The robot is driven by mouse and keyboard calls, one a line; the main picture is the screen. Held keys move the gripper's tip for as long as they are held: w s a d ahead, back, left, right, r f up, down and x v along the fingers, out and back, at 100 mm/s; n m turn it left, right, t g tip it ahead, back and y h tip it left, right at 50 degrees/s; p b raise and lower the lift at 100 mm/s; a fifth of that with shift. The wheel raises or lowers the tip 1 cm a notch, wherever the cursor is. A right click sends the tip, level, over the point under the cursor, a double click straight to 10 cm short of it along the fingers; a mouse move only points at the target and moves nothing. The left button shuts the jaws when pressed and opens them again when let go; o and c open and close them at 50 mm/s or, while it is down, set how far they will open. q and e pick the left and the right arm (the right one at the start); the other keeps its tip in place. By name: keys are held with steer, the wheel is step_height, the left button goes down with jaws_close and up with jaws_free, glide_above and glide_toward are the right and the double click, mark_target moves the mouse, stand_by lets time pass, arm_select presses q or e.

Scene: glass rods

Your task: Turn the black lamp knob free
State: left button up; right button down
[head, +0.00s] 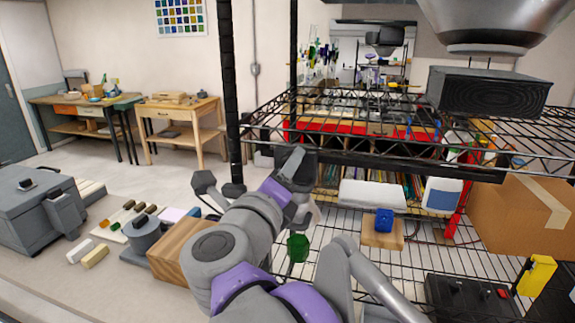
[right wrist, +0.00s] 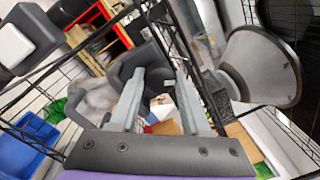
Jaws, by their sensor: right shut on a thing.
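My right gripper (head: 298,172) is at the end of the grey and purple arm in the middle of the head view, in front of the wire shelving. In the right wrist view its two grey fingers (right wrist: 158,100) close around a dark rounded piece, the black lamp knob (right wrist: 154,86). The fingers cover part of the knob, and the head view does not show it clearly. A grey cone-shaped lamp shade (head: 490,22) hangs at the top right of the head view. It also shows in the right wrist view (right wrist: 262,66). My left gripper is not in view.
A wire shelf (head: 400,145) crosses close to my right gripper. A dark box (head: 490,92) sits on it. A blue cube (head: 384,220) on a wooden block and a cardboard box (head: 530,215) stand lower right. A bench with a grey machine (head: 35,215) is left.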

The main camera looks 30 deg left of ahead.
steer(key=n, duration=0.5)
steer(key=shift+n+y, duration=0.3)
stand_by(0.4)
steer(key=shift+c, duration=2.1)
jaws_free()
steer(key=shift+o, duration=0.2)
